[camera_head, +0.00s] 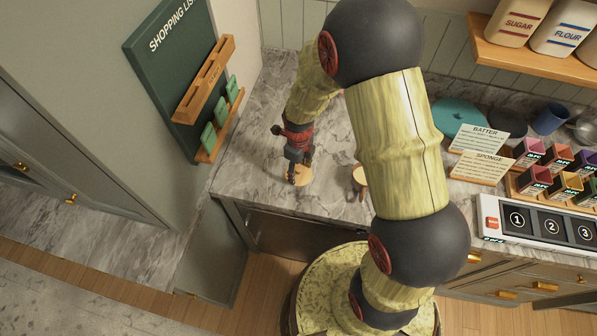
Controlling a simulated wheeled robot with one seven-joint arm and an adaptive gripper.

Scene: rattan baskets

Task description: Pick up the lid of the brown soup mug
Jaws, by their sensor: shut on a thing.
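My gripper (298,174) points down over the marble counter, left of my arm's large links. It is shut on a small round tan disc, which looks like the lid (304,174) of the mug. The lid's rim shows around my dark fingertips. I cannot tell whether it touches the counter or hangs just above it. A small brown mug (360,182) with a pale tan top stands to the right of my gripper, apart from it. My arm partly hides the mug's right side.
The counter (250,165) is clear around my gripper, and its front edge is close. A green shopping-list board (165,65) is on the wall at left. Right of my arm are a teal round item (456,112), two recipe cards (478,166), colourful boxes (565,188) and a numbered panel (540,222).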

